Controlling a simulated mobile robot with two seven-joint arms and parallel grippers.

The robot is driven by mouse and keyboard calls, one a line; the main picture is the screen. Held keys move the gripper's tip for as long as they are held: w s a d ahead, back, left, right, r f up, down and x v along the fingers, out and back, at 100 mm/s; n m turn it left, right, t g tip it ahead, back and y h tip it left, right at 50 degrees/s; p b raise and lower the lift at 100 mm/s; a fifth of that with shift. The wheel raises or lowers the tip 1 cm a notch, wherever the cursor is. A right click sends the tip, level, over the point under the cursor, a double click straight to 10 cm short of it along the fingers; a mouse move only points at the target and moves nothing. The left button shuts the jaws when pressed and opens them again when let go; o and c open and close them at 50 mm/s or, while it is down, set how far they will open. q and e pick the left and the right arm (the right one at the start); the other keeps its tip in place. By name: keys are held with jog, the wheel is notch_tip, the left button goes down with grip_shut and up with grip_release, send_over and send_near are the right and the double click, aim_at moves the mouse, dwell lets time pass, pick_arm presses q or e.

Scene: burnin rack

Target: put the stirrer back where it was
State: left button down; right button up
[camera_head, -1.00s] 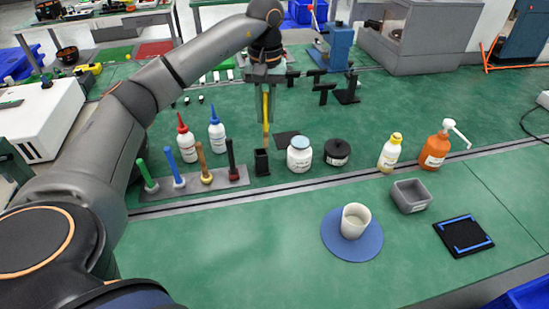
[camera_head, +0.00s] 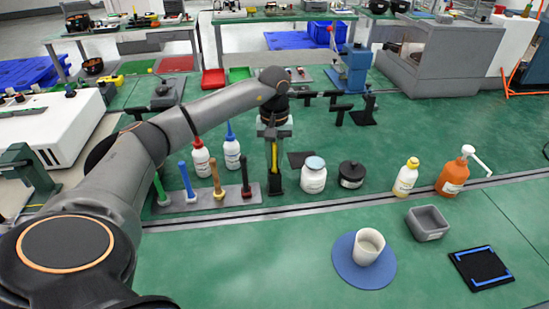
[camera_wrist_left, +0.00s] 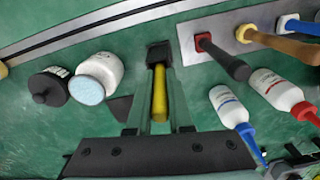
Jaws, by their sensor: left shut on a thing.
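The stirrer is a yellow stick (camera_head: 274,155), upright between the fingers of my left gripper (camera_head: 273,163), which is shut on it. It also shows in the left wrist view (camera_wrist_left: 160,95). Its lower end meets a small black square holder (camera_head: 276,184), seen in the left wrist view (camera_wrist_left: 159,54) just beyond the fingertips. The stick appears to go into the holder's opening; how deep is hidden. My right gripper is in neither current view.
Left of the holder, a grey rack (camera_head: 205,199) holds several coloured-handled tools, with two white bottles (camera_head: 232,153) behind. A white jar (camera_head: 313,176) and black pot (camera_head: 351,174) stand right. A beaker (camera_head: 368,247) sits on a blue mat.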

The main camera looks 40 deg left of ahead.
pick_arm(q)
jog(key=shift+f, duration=0.1)
jog(key=c, duration=0.8)
grip_release()
notch_tip(320, 180, up, 12)
jog(key=shift+r, duration=0.2)
dwell(0.3)
